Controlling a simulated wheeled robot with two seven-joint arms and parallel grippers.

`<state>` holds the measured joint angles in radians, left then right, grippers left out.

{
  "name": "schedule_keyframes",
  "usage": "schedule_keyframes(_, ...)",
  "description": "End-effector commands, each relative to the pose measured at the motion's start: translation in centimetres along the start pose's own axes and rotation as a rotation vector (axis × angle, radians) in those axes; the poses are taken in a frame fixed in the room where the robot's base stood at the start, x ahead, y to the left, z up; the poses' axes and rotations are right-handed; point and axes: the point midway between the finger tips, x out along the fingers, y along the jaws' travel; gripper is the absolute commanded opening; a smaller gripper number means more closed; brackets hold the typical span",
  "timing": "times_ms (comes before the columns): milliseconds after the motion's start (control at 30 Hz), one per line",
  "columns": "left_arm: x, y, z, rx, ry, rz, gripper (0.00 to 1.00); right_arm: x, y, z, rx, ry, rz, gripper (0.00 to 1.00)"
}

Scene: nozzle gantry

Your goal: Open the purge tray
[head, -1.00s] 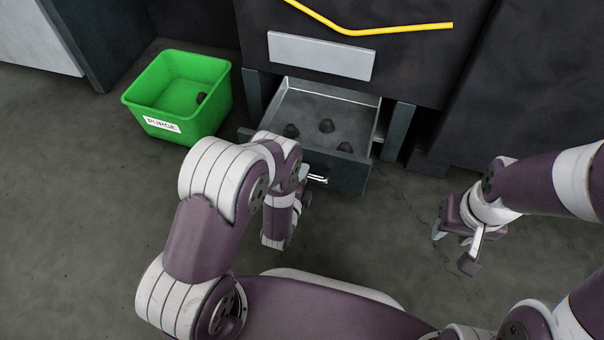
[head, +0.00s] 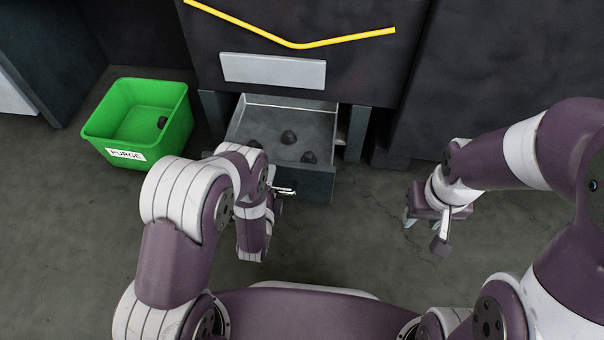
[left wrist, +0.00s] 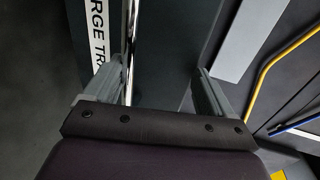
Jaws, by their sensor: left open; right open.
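The purge tray (head: 318,184) is a dark-fronted drawer with a grey metal inside, low in the machine. It stands pulled out, with dark lumps (head: 289,137) lying on its floor. Its bright bar handle (head: 285,190) is on the front. My left arm covers the front's left part and hides most of my left gripper in the head view. In the left wrist view my left gripper (left wrist: 158,72) is open at the tray front, where lettering (left wrist: 100,30) partly shows. The handle bar runs beside its left finger. My right gripper (head: 424,234) is open and empty, right of the tray.
A green bin (head: 108,140) labelled PURGE stands on the floor left of the tray, with a dark lump inside. The machine has a blank grey plate (head: 273,70) and a yellow bent bar (head: 300,46) above the tray. The floor around my right gripper is clear.

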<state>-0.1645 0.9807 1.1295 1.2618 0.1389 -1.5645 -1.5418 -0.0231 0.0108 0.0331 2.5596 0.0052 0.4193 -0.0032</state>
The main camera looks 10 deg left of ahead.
Motion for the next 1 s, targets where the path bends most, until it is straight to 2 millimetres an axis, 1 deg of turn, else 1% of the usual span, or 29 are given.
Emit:
schedule_keyframes(33,0.1,-2.6,-1.8,-0.002,0.022,-0.040,0.69,-1.4,0.0,-0.2,0.000,0.000,0.000,0.43)
schedule_keyframes(67,-0.2,-3.0,-2.5,-0.002,0.024,-0.042,0.76,-1.8,0.0,-0.2,0.000,0.000,0.000,0.43)
schedule_keyframes(200,-1.2,-5.3,-6.2,-0.008,0.032,-0.052,0.76,-3.8,0.0,-0.4,0.000,-0.001,0.000,0.43)
schedule_keyframes(333,-2.2,-6.8,-9.1,-0.010,0.030,-0.052,0.76,-5.2,0.0,-0.6,0.000,-0.001,0.000,0.43)
schedule_keyframes(367,-2.4,-7.0,-9.6,-0.011,0.030,-0.052,0.53,-5.4,0.0,-0.6,0.000,-0.001,0.000,0.43)
schedule_keyframes(400,-2.7,-7.2,-10.1,-0.010,0.027,-0.048,0.35,-5.7,0.0,-0.7,0.000,0.000,0.000,0.43)
schedule_keyframes(500,-3.1,-7.3,-11.0,-0.008,0.022,-0.042,0.35,-5.9,0.0,-0.7,0.000,-0.001,0.000,0.43)
schedule_keyframes(600,-3.2,-7.2,-11.3,-0.007,0.018,-0.038,0.35,-5.9,0.0,-0.7,0.000,-0.001,0.000,0.43)
schedule_keyframes(1000,-3.3,-6.8,-11.2,-0.003,0.014,-0.031,0.35,-5.7,0.0,-0.7,0.000,-0.001,0.000,0.43)
